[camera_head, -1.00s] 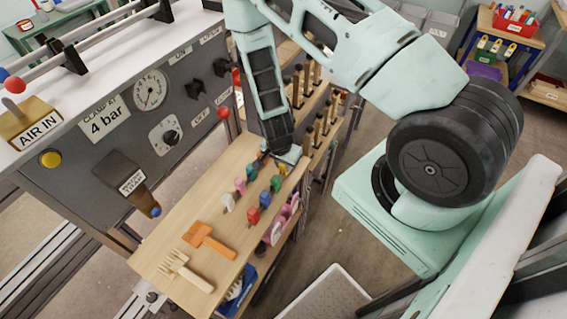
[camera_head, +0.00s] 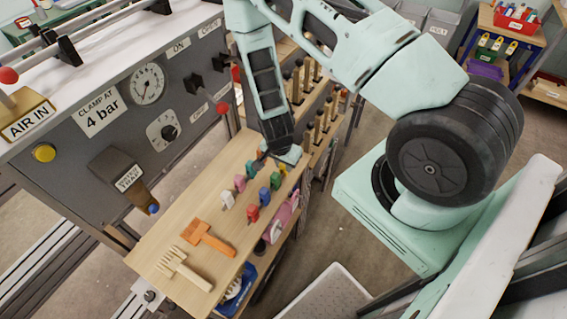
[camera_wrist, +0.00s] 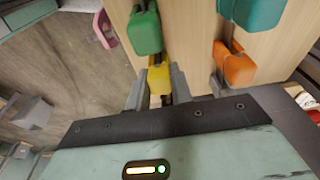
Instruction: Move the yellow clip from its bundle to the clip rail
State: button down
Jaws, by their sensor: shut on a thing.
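The yellow clip (camera_wrist: 158,78) sits between the two fingers of my gripper (camera_wrist: 159,88) in the wrist view, with a finger close on each side. My gripper is shut on it. In the head view my gripper (camera_head: 283,158) is low over the far end of the wooden board, and a bit of yellow (camera_head: 283,170) shows below it. A green clip (camera_wrist: 145,32) stands just beyond the yellow one in the wrist view. I cannot tell which part is the clip rail.
Blue (camera_head: 264,195) and red (camera_head: 252,213) clips stand in rows on the board (camera_head: 215,215). An orange clip (camera_wrist: 236,65) is right of my gripper. An orange tool (camera_head: 208,238) and a wooden comb (camera_head: 183,268) lie nearer. Upright wooden-handled tools (camera_head: 309,135) stand behind.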

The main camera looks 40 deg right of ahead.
jog(key=c, duration=1.1)
grip_release()
jog(key=shift+c, duration=0.2)
jog(key=shift+r, duration=0.1)
notch_tip(320, 180, up, 17)
jog(key=s+a, duration=0.1)
jog(key=a, duration=0.2)
jog(key=shift+b, duration=0.45)
